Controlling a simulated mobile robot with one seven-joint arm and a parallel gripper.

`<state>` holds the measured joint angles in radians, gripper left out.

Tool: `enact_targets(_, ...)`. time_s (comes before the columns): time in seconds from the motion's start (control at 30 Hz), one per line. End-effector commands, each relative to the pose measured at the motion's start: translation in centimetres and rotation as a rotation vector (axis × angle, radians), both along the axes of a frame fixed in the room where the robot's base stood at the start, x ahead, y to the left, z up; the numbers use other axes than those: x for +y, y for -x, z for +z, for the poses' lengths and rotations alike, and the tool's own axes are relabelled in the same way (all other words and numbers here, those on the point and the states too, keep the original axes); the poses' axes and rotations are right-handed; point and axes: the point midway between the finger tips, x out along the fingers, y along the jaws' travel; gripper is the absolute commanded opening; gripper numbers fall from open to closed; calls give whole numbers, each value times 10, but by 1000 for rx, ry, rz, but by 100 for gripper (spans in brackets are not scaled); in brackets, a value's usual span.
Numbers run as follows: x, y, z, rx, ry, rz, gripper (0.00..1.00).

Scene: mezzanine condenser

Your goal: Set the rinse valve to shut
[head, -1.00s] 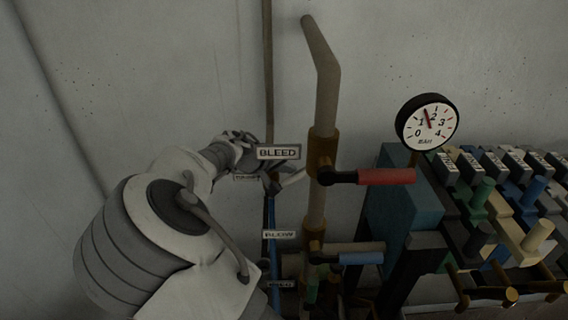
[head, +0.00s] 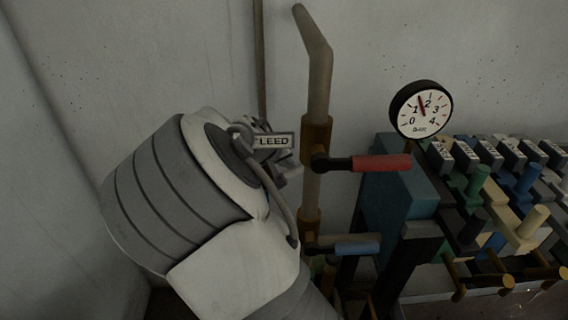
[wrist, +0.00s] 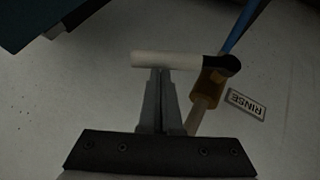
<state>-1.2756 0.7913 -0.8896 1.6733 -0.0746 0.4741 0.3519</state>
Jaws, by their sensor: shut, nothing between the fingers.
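The rinse valve shows in the wrist view, with a pale lever handle (wrist: 165,60), a dark pivot and a brass body (wrist: 211,84) on a tan pipe. The RINSE label (wrist: 247,104) appears upside down beside it. The handle sticks out to the left, crosswise to the pipe. My gripper (wrist: 161,73) is shut and empty, its fingertips at the middle of the handle; I cannot tell whether they touch it. In the head view my arm hides the rinse valve and its label.
In the head view, a tan pipe carries a red-handled valve (head: 382,163) and a blue-handled valve (head: 357,248). A gauge (head: 421,109) and a teal block (head: 393,190) stand right, beside several coloured levers.

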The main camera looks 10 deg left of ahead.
Motion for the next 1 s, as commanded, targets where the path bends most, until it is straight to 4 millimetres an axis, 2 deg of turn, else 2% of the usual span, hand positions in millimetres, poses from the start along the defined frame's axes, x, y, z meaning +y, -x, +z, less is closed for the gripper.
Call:
enact_targets(0.13, -11, -3, -12, 25, -98, -4, 0)
enact_targets(0.5, -27, -7, -34, 23, -86, -1, 0)
enact_targets(1.0, -33, -8, -43, 24, -85, -1, 0)
